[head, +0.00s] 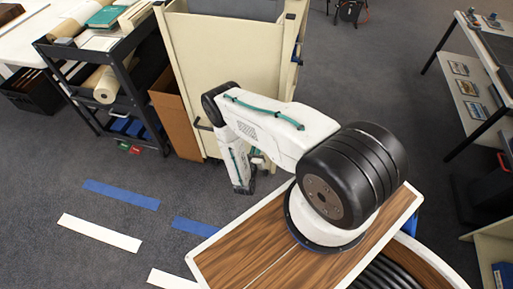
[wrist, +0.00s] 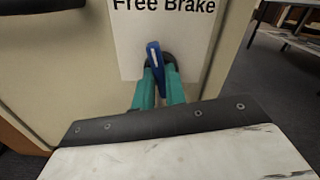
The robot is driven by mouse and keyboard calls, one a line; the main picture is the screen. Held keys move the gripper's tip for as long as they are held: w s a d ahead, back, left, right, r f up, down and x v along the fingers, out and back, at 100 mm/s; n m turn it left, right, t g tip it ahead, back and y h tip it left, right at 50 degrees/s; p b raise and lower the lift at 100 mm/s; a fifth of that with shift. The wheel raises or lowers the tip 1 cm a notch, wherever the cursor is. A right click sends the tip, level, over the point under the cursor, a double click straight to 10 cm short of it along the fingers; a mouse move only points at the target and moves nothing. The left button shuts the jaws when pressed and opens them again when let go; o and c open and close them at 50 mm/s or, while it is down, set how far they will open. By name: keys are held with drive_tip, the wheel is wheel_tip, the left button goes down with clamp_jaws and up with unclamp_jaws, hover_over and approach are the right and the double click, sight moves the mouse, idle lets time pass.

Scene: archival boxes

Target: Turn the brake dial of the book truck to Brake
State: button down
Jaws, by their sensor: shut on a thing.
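The book truck (head: 225,58) is the tall cream cart in the middle of the head view. In the wrist view its panel carries a white label (wrist: 190,35) reading "Free" on the left and "Brake" on the right. Below the words is the dark round brake dial (wrist: 170,62) with a blue pointer (wrist: 154,55). The pointer stands nearly upright, leaning slightly left, with its tip below the gap between the words. My gripper (wrist: 160,88) has its teal fingers shut on the blue pointer, partly covering the dial. In the head view the dial and fingertips are hidden.
A black shelf cart (head: 105,75) with rolls and a green book stands left of the truck, with a brown board (head: 175,112) between. Blue and white floor strips (head: 100,232) lie in front on open carpet. A table (head: 478,80) stands at right.

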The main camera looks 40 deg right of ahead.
drive_tip(key=shift+s+d+m, duration=0.1)
drive_tip(key=shift+m, duration=2.35)
drive_tip(key=shift+s+m, duration=0.1)
drive_tip(key=shift+m, duration=2.35)
drive_tip(key=c, duration=1.4)
unclamp_jaws()
drive_tip(key=shift+c, duration=0.2)
drive_tip(key=v, duration=0.7)
drive_tip(key=shift+s+a, duration=0.25)
drive_tip(key=shift+a, duration=0.05)
